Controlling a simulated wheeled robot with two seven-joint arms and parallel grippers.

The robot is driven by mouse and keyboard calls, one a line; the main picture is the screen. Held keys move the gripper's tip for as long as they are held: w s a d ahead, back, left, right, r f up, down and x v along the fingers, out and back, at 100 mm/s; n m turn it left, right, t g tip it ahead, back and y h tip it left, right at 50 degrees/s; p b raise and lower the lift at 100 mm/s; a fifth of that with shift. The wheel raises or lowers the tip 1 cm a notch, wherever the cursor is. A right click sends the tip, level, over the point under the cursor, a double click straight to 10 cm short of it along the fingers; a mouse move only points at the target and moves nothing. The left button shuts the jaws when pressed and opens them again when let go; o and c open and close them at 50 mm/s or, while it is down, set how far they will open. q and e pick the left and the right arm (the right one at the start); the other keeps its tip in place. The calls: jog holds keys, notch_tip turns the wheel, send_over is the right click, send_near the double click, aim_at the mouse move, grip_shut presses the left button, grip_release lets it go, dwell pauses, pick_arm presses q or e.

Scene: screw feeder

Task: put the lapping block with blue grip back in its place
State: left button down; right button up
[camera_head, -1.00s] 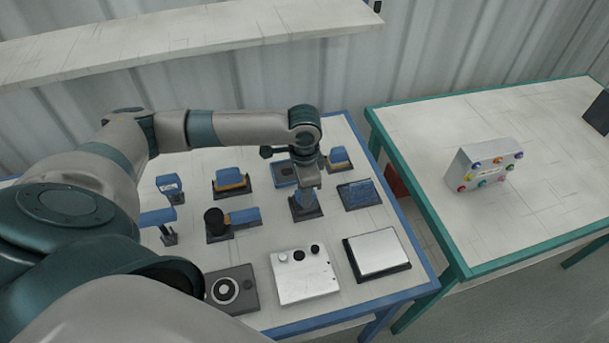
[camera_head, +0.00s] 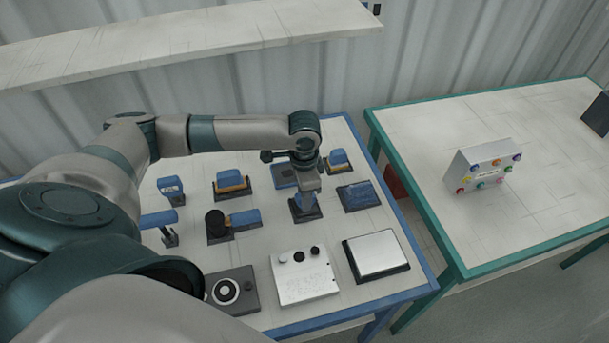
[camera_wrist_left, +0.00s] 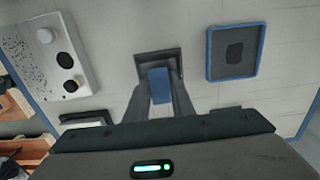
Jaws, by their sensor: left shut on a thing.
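The lapping block with blue grip (camera_head: 302,206) is upright near the middle right of the blue-edged table (camera_head: 345,318), its grip between my left fingers. My left gripper (camera_head: 306,187) points down and is shut on the blue grip. In the left wrist view my gripper (camera_wrist_left: 159,98) has a finger on each side of the blue grip (camera_wrist_left: 159,85), with the dark square base (camera_wrist_left: 145,64) beyond. The base is at or just above the table surface; I cannot tell whether it touches. My right gripper is out of view.
A second table (camera_head: 540,200) at right bears a button box (camera_head: 484,167).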

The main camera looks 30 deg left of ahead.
pick_arm(q)
jog(key=shift+f, duration=0.1)
jog(key=c, duration=1.4)
grip_release()
jog(key=shift+c, duration=0.2)
jog(key=shift+w+r, duration=0.1)
jog(key=shift+r, duration=0.6)
notch_tip(320, 180, up, 16)
jog(key=b, duration=0.4)
jog(key=shift+f, duration=0.1)
